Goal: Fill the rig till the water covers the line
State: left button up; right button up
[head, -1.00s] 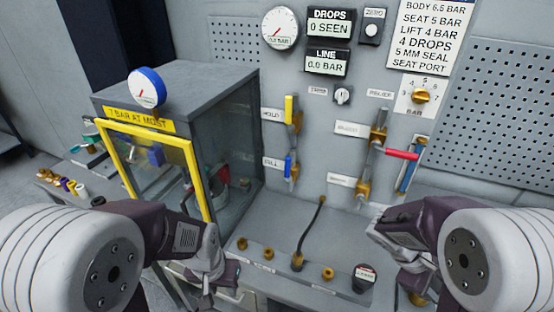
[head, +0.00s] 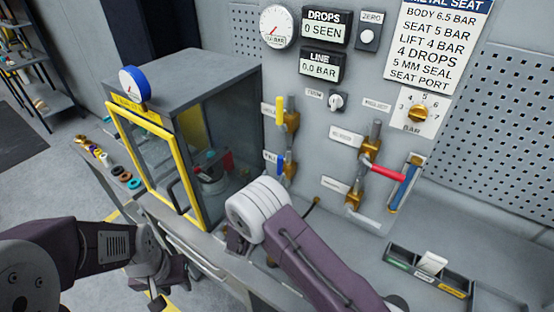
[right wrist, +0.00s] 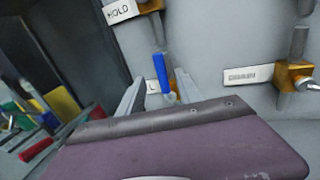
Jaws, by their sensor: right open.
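The rig is a grey cabinet (head: 215,80) with a yellow-framed clear door (head: 112,128); I cannot make out water or a line inside. The blue-handled fill valve (head: 281,163) is on the wall panel right of it. It also shows in the right wrist view (right wrist: 159,66), handle upright. My right gripper (right wrist: 159,80) is open, its two fingers on either side of the blue handle as seen there; contact cannot be told. In the head view my right wrist hides its fingers. My left gripper (head: 160,285) is low at the left, away from the panel, its fingers unclear.
The yellow-handled hold valve (head: 280,108) is just above the blue one. A red-handled valve (head: 385,170) stands to the right. The line display (head: 320,66) reads 0.0 bar. A tray (head: 425,270) lies at the bench's right. Several rings and fittings (head: 115,170) lie left of the cabinet.

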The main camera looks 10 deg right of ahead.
aim_at(279, 163)
jog(key=p+x, duration=0.3)
jog(key=x, duration=0.5)
jog(key=shift+w+d+r, duration=0.1)
jog(key=shift+w+d, duration=0.15)
jog(key=shift+w, duration=0.2)
grip_shut()
dwell(0.9)
